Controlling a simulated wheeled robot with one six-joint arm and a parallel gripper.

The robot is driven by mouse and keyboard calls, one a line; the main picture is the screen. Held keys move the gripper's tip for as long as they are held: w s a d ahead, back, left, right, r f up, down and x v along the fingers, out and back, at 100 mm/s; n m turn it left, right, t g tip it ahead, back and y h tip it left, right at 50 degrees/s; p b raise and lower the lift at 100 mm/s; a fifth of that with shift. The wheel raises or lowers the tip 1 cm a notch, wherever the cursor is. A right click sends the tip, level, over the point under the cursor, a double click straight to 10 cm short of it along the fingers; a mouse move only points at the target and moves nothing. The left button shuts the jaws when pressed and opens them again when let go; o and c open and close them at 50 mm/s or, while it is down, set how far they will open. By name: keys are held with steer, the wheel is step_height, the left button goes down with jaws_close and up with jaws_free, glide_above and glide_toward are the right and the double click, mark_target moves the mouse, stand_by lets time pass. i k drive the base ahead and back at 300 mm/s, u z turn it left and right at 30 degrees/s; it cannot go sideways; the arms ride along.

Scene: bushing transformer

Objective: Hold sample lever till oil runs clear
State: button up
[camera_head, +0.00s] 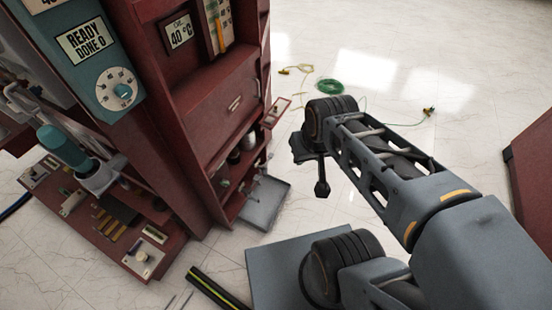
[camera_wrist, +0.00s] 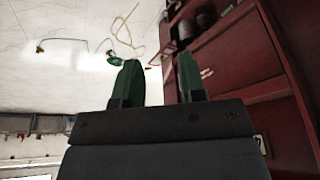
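My gripper (camera_wrist: 159,75) is open, its two dark green fingers apart with nothing between them. In the head view my arm reaches toward the right side of the red cabinet (camera_head: 193,140); the fingers cannot be made out there. The cabinet's low opening holds dark cup-like vessels (camera_head: 235,155) and a small green-topped fitting (camera_head: 224,184). A small red flap (camera_head: 275,112) juts from the cabinet's right edge. In the wrist view the cabinet (camera_wrist: 240,55) is on the right, beside the fingers. I cannot tell which part is the sample lever, and no oil stream is visible.
A grey tray (camera_head: 266,202) sits at the cabinet's foot. A green coil (camera_head: 329,86) and yellow cord (camera_head: 296,69) lie on the pale floor. A panel reads "READY DONE 0" (camera_head: 86,43); a gauge reads 40 °C (camera_head: 179,32). A red block stands far right (camera_head: 533,180).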

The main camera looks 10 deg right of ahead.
mark_target(271, 154)
steer(key=z, duration=1.9)
steer(key=i, duration=1.5)
steer(key=u, duration=3.7)
steer(key=i, duration=0.3)
steer(key=z, duration=0.05)
